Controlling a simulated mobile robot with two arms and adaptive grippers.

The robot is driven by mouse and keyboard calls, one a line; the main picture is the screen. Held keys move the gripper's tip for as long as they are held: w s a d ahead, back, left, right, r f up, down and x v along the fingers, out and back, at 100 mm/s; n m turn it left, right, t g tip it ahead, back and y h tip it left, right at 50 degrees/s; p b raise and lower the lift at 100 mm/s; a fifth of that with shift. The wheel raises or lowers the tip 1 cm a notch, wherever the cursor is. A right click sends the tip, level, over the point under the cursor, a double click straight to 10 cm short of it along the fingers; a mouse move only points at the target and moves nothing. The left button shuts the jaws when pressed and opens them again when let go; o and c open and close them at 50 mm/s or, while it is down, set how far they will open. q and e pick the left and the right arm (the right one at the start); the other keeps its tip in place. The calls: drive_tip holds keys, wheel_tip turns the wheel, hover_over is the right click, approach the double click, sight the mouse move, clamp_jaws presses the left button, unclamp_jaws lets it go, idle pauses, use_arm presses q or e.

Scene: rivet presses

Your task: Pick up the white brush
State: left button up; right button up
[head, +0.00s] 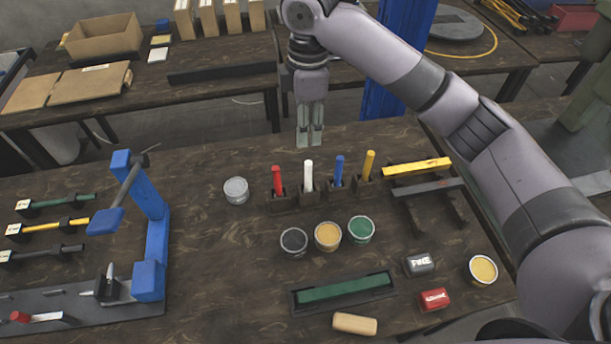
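The white brush (308,174) stands upright in a dark holder block (308,199) on the near table. It is between a red-handled brush (278,180) on its left and a blue-handled one (338,171) on its right. A yellow-handled one (368,165) stands farther right. My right gripper (309,141) points down just behind the white brush in the picture, apart from it and empty. Its two fingers show close together with a narrow gap; whether they are open or shut is unclear. My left gripper is out of view.
Open cans, one a green can (361,230), and a grey-lidded can (236,190) stand around the holders. A blue stand (152,240) rises at left. Yellow and dark bars (416,166) lie raised at right. The table behind the brushes is mostly clear.

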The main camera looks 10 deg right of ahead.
drive_tip(key=r, duration=0.1)
drive_tip(key=p, duration=0.2)
approach(308, 174)
drive_tip(key=f, duration=0.2)
drive_tip(key=w+f, duration=0.1)
drive_tip(key=f, duration=0.2)
drive_tip(key=shift+w+d+f, duration=0.15)
drive_tip(key=shift+w+f, duration=0.05)
drive_tip(key=shift+f, duration=0.05)
drive_tip(key=f, duration=0.1)
drive_tip(key=f+p, duration=0.1)
drive_tip(key=f, duration=0.2)
drive_tip(key=shift+s+f+p, duration=0.25)
drive_tip(key=shift+f+p, duration=0.1)
drive_tip(key=shift+f, duration=0.45)
clamp_jaws()
